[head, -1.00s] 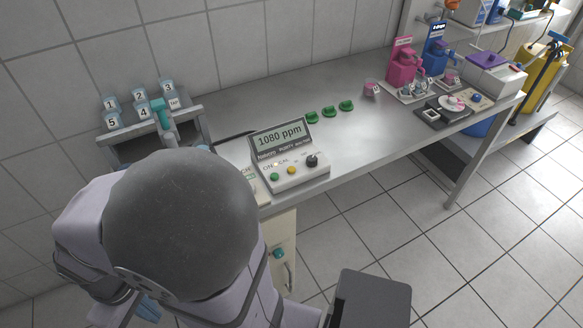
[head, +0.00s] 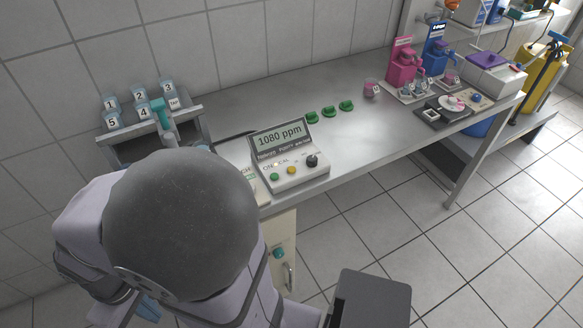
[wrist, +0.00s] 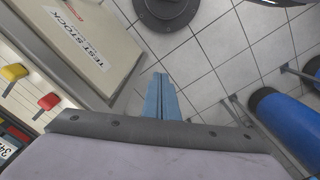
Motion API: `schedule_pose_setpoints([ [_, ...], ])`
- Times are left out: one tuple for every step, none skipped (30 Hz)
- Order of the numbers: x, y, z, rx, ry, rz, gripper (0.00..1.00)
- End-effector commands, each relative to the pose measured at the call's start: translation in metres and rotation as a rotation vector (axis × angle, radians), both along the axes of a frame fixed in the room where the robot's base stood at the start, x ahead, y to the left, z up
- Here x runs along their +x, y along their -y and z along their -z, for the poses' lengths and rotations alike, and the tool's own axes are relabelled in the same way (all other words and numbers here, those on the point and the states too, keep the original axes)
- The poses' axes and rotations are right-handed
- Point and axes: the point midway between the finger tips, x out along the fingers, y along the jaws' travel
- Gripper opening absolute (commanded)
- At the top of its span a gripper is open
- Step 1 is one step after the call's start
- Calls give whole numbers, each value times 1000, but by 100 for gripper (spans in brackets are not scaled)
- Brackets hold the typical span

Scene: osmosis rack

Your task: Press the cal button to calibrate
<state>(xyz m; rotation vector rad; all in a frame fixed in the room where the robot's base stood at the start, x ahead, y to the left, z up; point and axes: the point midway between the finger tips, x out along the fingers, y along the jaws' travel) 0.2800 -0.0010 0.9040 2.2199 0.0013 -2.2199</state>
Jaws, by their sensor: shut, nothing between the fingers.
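The meter (head: 300,172) stands on the steel bench in the head view, its screen (head: 280,135) reading 1080 ppm. On its sloped front are a green button (head: 275,177), a yellow button (head: 291,170) and a dark knob (head: 312,160). Small lettering that seems to include CAL sits above the buttons; which button it marks is hard to tell. My gripper (wrist: 160,78) shows in the wrist view with its blue fingers together and nothing between them. It points at the tiled floor, away from the meter, which the wrist view does not show.
My arm fills the lower left of the head view. A rack of numbered bottles (head: 141,107) stands behind it. Several green caps (head: 329,111) lie right of the meter. In the wrist view, a TEST STOCK panel (wrist: 95,35) is upper left and blue cylinders (wrist: 285,120) right.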

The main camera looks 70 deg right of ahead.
Motion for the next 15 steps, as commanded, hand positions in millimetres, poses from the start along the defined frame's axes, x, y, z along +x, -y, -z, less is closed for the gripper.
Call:
schedule_pose_setpoints([
  [0, 2, -2, 0, 0, 8, 0],
  [0, 3, -4, 0, 0, 14, 0],
  [0, 5, -6, 0, 0, 24, 0],
  [0, 8, -8, 0, 0, 35, 0],
  [0, 11, -11, 0, -1, 49, 0],
  [-1, 15, -14, 0, -4, 69, 0],
  [-2, 19, -17, 0, -8, 88, 0],
  [-4, 24, -19, 1, -15, 109, 0],
  [-6, 30, -22, 2, -25, 139, 0],
  [-9, 35, -25, 3, -35, 165, 0],
  [-12, 41, -27, 5, -47, 193, 0],
  [-16, 48, -30, 8, -65, 232, 0],
  [-21, 54, -32, 11, -80, 263, 0],
  [-25, 59, -35, 15, -96, 296, 0],
  [-32, 67, -37, 21, -119, 340, 0],
])
